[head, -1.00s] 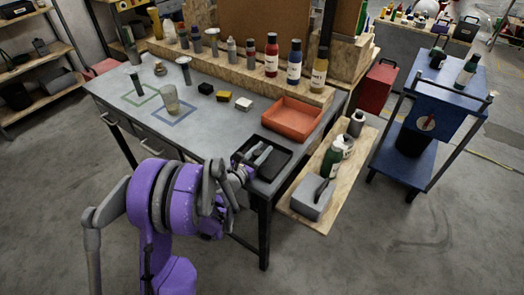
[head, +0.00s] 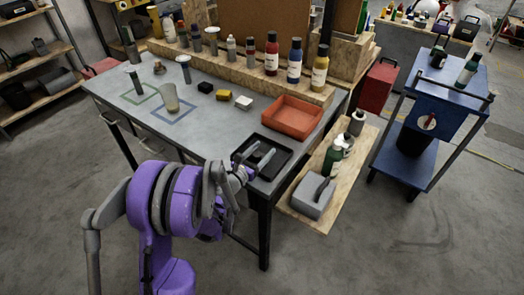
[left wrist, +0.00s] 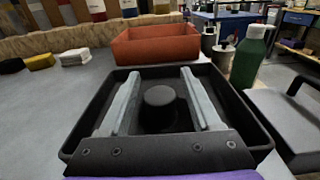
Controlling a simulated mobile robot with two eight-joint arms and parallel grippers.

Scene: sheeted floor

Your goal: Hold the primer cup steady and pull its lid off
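The primer cup, a pale translucent beige cup (head: 171,98), is on the workbench inside the blue outlined square; it seems to lean slightly. I see no gripper at it. My left gripper (head: 257,154) is over the black tray (head: 284,142) at the bench's near right corner. In the left wrist view its two grey fingers (left wrist: 163,100) are spread apart. A dark round piece (left wrist: 160,96), perhaps the lid, lies between them in the tray (left wrist: 252,128), with gaps on both sides. My right gripper is out of view.
An orange bin (head: 292,117) stands behind the tray. Black, yellow and white blocks (head: 224,96) lie mid-bench. Bottles line the back ledge. A lower wooden shelf (head: 312,217) at right holds a green bottle (head: 332,157) and a grey box. The front middle of the bench is clear.

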